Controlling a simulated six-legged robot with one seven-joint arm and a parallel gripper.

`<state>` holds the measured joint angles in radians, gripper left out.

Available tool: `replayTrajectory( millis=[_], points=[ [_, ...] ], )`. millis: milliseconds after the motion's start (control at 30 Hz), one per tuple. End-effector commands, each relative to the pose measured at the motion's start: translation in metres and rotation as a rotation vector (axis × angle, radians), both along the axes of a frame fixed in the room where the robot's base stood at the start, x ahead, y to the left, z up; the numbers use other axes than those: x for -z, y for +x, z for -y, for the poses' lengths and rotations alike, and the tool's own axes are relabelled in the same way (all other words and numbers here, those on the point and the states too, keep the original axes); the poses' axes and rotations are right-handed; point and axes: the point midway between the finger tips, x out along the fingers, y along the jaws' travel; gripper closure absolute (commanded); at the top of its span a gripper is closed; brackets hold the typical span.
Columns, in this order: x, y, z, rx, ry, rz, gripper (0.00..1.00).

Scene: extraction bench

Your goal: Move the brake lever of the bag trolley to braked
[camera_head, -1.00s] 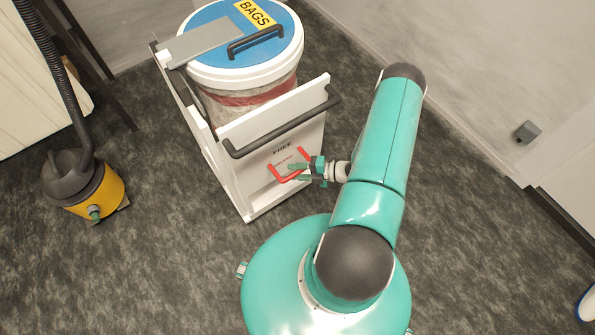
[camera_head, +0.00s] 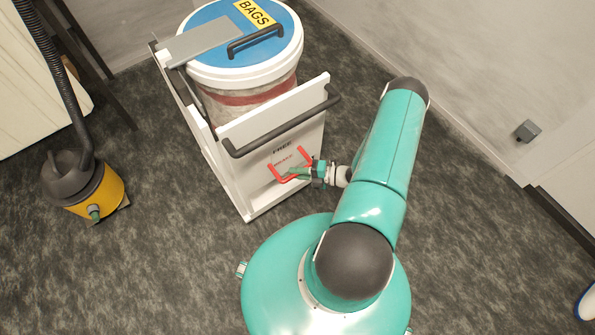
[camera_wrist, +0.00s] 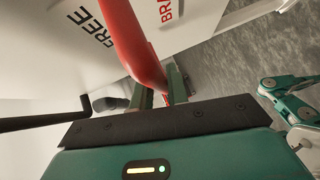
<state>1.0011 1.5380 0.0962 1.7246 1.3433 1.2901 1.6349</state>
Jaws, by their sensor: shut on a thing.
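The bag trolley (camera_head: 240,180) is white and stands ahead of my body, with a lidded tub on it. Its front panel carries the words FREE and, below it, BRAKE. The red brake lever (camera_head: 277,174) is a bent bar on this panel, low in the head view, around the BRAKE word. In the wrist view the red lever (camera_wrist: 137,45) runs down between my gripper's fingers. My gripper (camera_head: 298,174) is shut on the lever near its lower bar. The wrist view shows the fingers (camera_wrist: 160,88) on either side of the red bar. The lever's pivots are hard to make out.
A dark push handle (camera_head: 285,130) crosses the trolley front above the lever. The tub's blue lid (camera_head: 215,27) has a black handle and a BAGS label. A yellow vacuum (camera_head: 98,192) stands at left. A wall runs along the right; carpet between is free.

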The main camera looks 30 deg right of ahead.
Motion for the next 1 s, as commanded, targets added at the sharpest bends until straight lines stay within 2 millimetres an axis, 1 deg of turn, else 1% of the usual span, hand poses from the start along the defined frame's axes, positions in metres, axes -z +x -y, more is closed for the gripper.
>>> replayTrajectory(
  millis=[300,500,700,1000],
  points=[
    [0.019,0.006,0.0,0.007,0.008,0.235,1.0],
    [0.028,0.009,0.0,0.005,0.01,0.353,1.0],
    [0.033,0.012,0.001,0.005,0.01,0.422,1.0],
    [0.034,0.013,0.001,0.005,0.011,0.443,1.0]
  ],
)
